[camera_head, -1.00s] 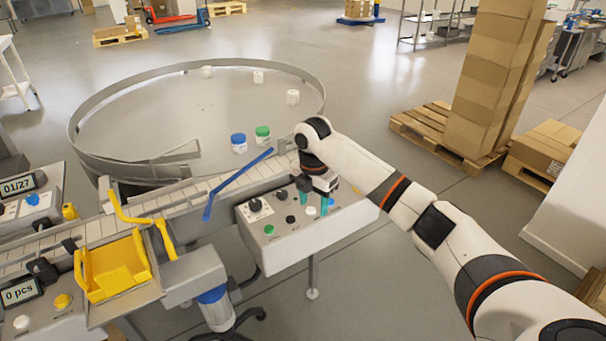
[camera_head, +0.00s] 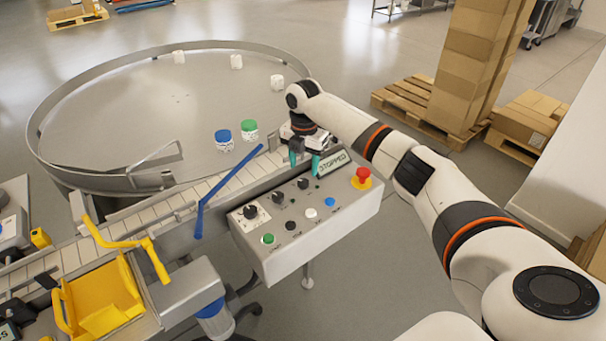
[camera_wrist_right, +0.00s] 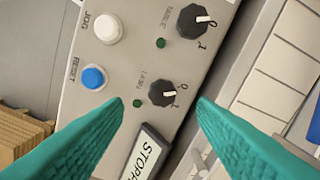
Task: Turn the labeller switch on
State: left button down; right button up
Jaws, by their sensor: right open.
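The control panel (camera_head: 262,258) is a grey box with knobs, buttons and a display (camera_head: 332,161) reading STOPPED. The likely labeller switch is a small black knob (camera_head: 303,183), also in the right wrist view (camera_wrist_right: 162,93), beside a partly readable label. Its white mark points right, near the 0. A similar knob marked TABLE (camera_wrist_right: 193,20) lies beyond it. My right gripper (camera_head: 304,162) has teal fingers and hangs over the panel's back edge by the display. In the wrist view its fingers (camera_wrist_right: 160,102) are apart on either side of the switch, with nothing held. My left gripper is out of view.
A red emergency button (camera_head: 362,176) stands right of the display. Blue (camera_head: 330,202), white (camera_head: 310,213) and green (camera_head: 268,239) buttons line the panel's front. A conveyor (camera_head: 165,205) with a blue guide bar (camera_head: 222,193) runs behind, beside a round table (camera_head: 110,100).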

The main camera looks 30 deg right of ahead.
aim_at(303, 181)
jog(key=f, duration=0.4)
jog(key=shift+w+f+p, duration=0.2)
jog(key=shift+f+p, duration=0.05)
jog(key=shift+p, duration=0.05)
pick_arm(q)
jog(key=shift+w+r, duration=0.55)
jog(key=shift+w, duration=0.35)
pick_arm(e)
jog(key=shift+f, duration=0.6)
jog(key=c, duration=1)
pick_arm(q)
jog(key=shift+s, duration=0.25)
pick_arm(e)
jog(key=shift+o, duration=0.2)
